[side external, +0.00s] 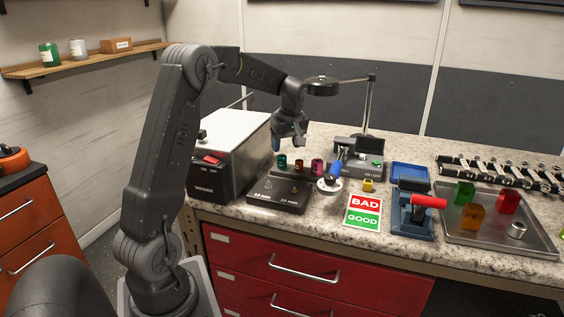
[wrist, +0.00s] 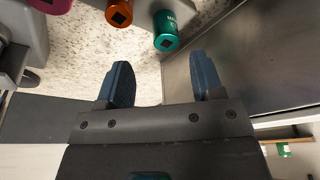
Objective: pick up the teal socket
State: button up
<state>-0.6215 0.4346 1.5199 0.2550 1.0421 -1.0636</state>
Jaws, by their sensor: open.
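The teal socket (side external: 282,161) sits at the left end of a short row with an orange socket (side external: 299,166) and a magenta socket (side external: 317,167), behind the dark test box. In the wrist view the teal socket (wrist: 166,31) shows its square drive hole and lies beyond the fingertips, roughly between them in line. My gripper (side external: 290,140) is above and close to the sockets, with blue fingers. In the wrist view my gripper (wrist: 160,75) is open, with nothing between its fingers.
A large metal box (side external: 231,150) with a red switch stands close to the left of the socket row. The dark test box (side external: 279,193) is in front. A blue-handled tool (side external: 334,172) and a device with a screen (side external: 357,160) stand to the right.

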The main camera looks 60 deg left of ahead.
aim_at(282, 157)
jog(key=shift+s+x, duration=0.2)
jog(key=shift+x, duration=1.35)
jog(key=shift+s+x, duration=0.2)
jog(key=shift+x, duration=1.35)
jog(key=shift+d, duration=0.15)
jog(key=c, duration=1)
jog(key=shift+o, duration=0.2)
notch_tip(282, 157, up, 10)
